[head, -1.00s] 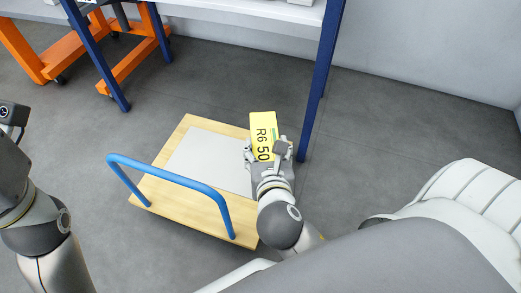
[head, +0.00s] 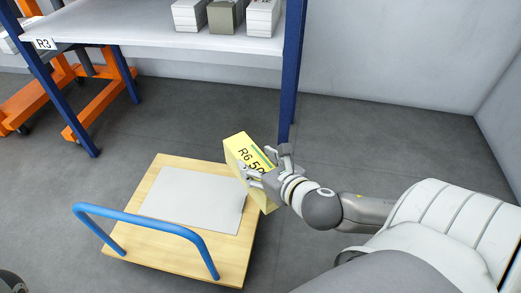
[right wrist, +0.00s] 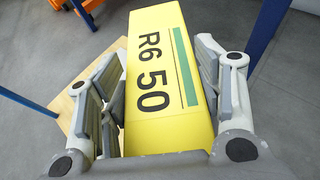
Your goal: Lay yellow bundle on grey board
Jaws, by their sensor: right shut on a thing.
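The yellow bundle (head: 243,155), marked "R6 50", is held in my right gripper (head: 268,172) at the right edge of the wooden cart. In the right wrist view the yellow bundle (right wrist: 165,75) sits between the two fingers of my right gripper (right wrist: 165,100), which is shut on it. The bundle looks tilted in the head view. The grey board (head: 190,200) lies flat and bare on the cart's deck, to the left of the bundle. My left gripper is not in view; only a bit of dark arm may show at the bottom left corner.
The wooden cart (head: 150,255) has a blue handle (head: 150,220) arching across its near side. A shelf with blue posts (head: 291,70) stands behind, carrying several paper stacks (head: 225,14). Orange trestles (head: 92,115) stand at the far left. Grey floor is clear on the right.

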